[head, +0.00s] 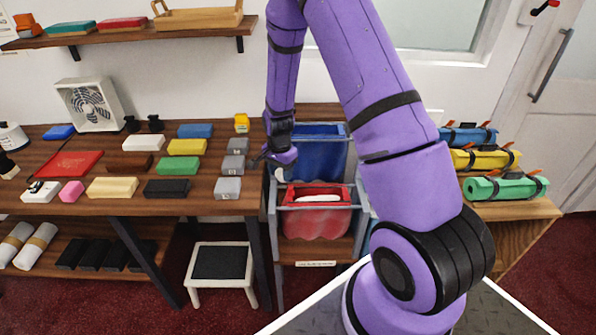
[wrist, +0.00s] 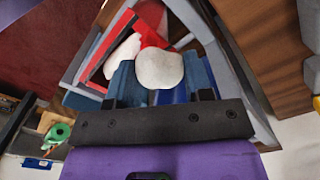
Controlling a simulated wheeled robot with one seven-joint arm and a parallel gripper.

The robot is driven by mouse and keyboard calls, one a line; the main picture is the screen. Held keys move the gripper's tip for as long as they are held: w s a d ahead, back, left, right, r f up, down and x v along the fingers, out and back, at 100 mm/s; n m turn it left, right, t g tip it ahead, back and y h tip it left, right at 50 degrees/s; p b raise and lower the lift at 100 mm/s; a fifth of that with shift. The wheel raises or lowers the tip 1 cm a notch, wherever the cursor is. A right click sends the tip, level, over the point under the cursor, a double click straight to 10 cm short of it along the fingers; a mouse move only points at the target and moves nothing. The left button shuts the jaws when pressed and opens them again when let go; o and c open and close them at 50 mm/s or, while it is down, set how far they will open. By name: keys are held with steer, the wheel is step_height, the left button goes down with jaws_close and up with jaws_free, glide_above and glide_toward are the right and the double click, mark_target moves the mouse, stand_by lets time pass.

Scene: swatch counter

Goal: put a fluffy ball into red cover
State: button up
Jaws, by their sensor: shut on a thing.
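My gripper (head: 280,168) hangs at the left side of a grey rack, just above and left of the red cover. In the wrist view, my gripper (wrist: 161,80) is shut on a white fluffy ball (wrist: 160,66) between its blue fingers. Only a little of the ball (head: 279,174) shows in the head view. The red cover (head: 317,222) hangs open in the rack's front, with a white thing (head: 318,198) lying in its mouth. The red cover (wrist: 152,17) and the white thing (wrist: 122,55) also show beyond the ball in the wrist view.
A blue cover (head: 322,158) hangs behind the red one in the rack (head: 271,222). The table (head: 110,206) on the left holds several coloured blocks. My arm blocks the view right of the rack. A stool (head: 222,262) stands below left.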

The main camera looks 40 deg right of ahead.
steer(key=s+d+f+m, duration=0.3)
steer(key=d+f+m, duration=0.2)
steer(key=m, duration=0.6)
steer(key=shift+d+f, duration=0.2)
steer(key=shift+f, duration=0.4)
steer(key=shift+w+f, duration=0.1)
steer(key=shift+f, duration=0.05)
stand_by(0.5)
steer(key=o, duration=1.1)
steer(key=shift+o, duration=0.2)
step_height(320, 180, up, 6)
stand_by(0.7)
